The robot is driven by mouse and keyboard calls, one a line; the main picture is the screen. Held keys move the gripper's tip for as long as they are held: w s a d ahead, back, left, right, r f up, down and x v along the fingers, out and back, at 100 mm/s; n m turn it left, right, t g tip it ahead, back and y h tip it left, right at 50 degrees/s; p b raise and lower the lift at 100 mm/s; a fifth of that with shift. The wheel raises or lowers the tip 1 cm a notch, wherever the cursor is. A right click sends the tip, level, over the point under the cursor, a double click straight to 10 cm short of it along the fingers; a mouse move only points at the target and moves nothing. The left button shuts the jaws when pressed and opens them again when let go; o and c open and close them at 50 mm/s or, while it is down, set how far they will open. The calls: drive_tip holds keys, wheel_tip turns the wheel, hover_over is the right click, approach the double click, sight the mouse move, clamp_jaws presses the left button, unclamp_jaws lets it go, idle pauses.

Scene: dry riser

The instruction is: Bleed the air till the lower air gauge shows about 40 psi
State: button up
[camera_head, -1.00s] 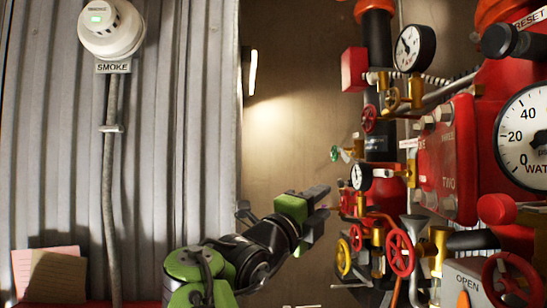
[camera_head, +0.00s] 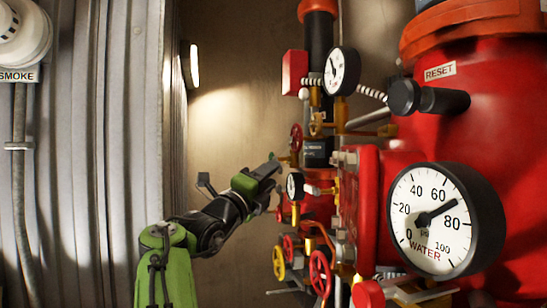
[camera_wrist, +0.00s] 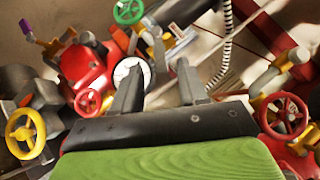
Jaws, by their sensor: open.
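My gripper (camera_head: 275,180) is raised at the left side of the red pipework. In the wrist view its two dark fingers (camera_wrist: 158,82) stand apart with nothing held between them. The small lower gauge (camera_head: 294,186) is just right of the fingers in the head view; its reading is too small to tell. In the wrist view a pale round dial (camera_wrist: 131,75) sits partly behind the left finger. A green handwheel (camera_wrist: 128,11) shows beyond the fingers at the top. A larger upper gauge (camera_head: 342,72) faces left.
A big WATER gauge (camera_head: 436,220) reads about 70. Red handwheels (camera_head: 320,273) and a yellow one (camera_head: 279,263) crowd the lower pipework. A RESET knob (camera_head: 428,98) juts left from the red body. Corrugated wall (camera_head: 100,150) stands left; space before the tan wall is free.

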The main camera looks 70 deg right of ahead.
drive_tip(key=p+x, duration=0.1)
drive_tip(key=x, duration=0.2)
drive_tip(key=shift+r, duration=0.1)
drive_tip(key=shift+a, duration=0.15)
drive_tip(key=shift+c, duration=0.7)
clamp_jaws()
drive_tip(key=shift+s+a+r+n+t+y+p, duration=0.1)
drive_tip(key=shift+r+n+t+y+p, duration=0.4)
drive_tip(key=shift+n, duration=0.35)
drive_tip(key=shift+a+r+n+t+y+p, duration=0.1)
drive_tip(key=shift+r+n+t+y+p, duration=0.35)
drive_tip(key=shift+n, duration=0.45)
drive_tip(key=shift+s+a+r+n+t+y+p, duration=0.1)
drive_tip(key=shift+r+n+t+y+p, duration=0.3)
drive_tip(key=shift+n+y, duration=0.35)
drive_tip(key=shift+n, duration=0.3)
